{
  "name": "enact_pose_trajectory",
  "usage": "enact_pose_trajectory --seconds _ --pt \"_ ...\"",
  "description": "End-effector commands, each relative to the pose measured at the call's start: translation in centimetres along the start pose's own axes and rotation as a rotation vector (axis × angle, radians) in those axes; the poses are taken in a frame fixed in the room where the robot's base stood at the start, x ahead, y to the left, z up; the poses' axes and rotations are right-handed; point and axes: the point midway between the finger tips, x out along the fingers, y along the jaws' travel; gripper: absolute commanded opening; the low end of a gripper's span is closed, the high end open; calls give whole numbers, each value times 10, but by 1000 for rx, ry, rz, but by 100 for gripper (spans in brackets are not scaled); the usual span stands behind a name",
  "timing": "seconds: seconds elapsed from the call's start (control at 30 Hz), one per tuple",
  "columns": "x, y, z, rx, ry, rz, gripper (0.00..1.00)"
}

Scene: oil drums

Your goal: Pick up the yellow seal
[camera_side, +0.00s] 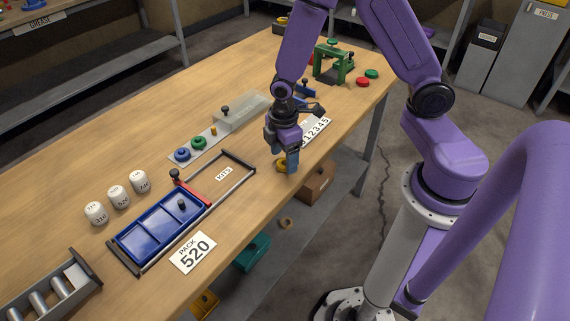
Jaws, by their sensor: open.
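A small yellow round piece (281,168), which looks like the yellow seal, lies on the table near its front edge. It is partly hidden by my gripper. My gripper (291,164) points down right beside this piece, with its blue fingertips low near the table top. The gripper is open; I cannot tell whether a finger touches the piece. A blue round piece (181,154) and a green one (199,142) sit on a grey strip.
A blue tray (142,246) in a dark frame, a "PACK 520" card (194,253) and several white numbered drums (119,197) stand to the left. A number strip (316,130) lies behind my gripper. A green press (333,65) stands at the far end.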

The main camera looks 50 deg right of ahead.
Motion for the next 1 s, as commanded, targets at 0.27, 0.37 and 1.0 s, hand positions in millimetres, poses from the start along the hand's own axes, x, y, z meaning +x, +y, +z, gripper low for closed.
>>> enact_pose_trajectory --seconds 0.27,0.37,1.0 --pt "15 0 0 0 0 0 73" --pt "15 0 0 0 1 0 73" --pt "13 0 0 0 1 0 14"
